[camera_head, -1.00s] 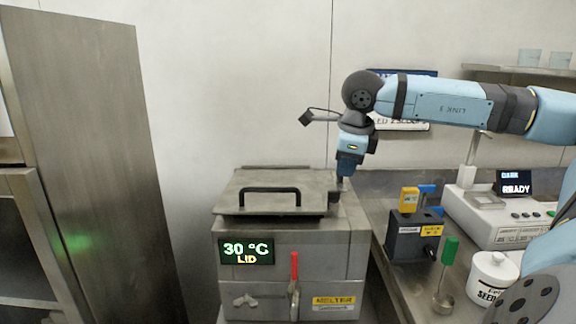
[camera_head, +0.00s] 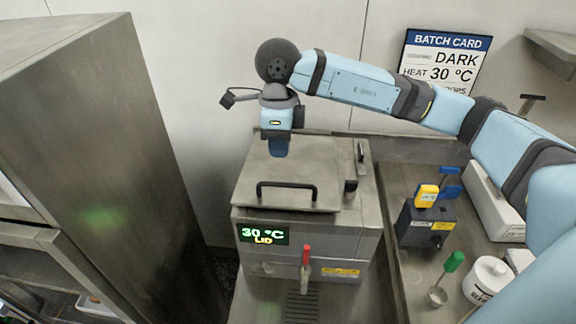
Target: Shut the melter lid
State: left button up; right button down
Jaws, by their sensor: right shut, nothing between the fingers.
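The melter (camera_head: 310,250) is a grey metal box with a display reading 30 °C and LID and a red-handled tap (camera_head: 306,256) at its front. Its flat grey lid (camera_head: 285,172) lies over the top, with a black bar handle (camera_head: 287,187) near the front edge. Whether the lid sits fully flush is not clear. My right gripper (camera_head: 278,156) points down over the back part of the lid, behind the handle. It is shut and empty; its fingertips are hardly visible, so I cannot tell whether they touch the lid. My left gripper is out of view.
A tall metal cabinet (camera_head: 85,130) stands at the left. Right of the melter, a bench holds a dark block with a yellow-topped tool (camera_head: 426,196), a green-handled ladle (camera_head: 453,262) and a white seed pot (camera_head: 489,277). A batch card (camera_head: 445,60) hangs behind.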

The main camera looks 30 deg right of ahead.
aim_at(280, 206)
jog(key=f+p, duration=0.1)
jog(key=f, duration=0.3)
jog(key=f+p, duration=0.1)
jog(key=f, duration=0.4)
jog(key=s+f+p, duration=0.1)
jog(key=f, duration=0.3)
jog(key=shift+s+a+f, duration=0.1)
jog(key=shift+a+f, duration=0.2)
jog(key=shift+a, duration=0.1)
jog(key=shift+f, duration=0.15)
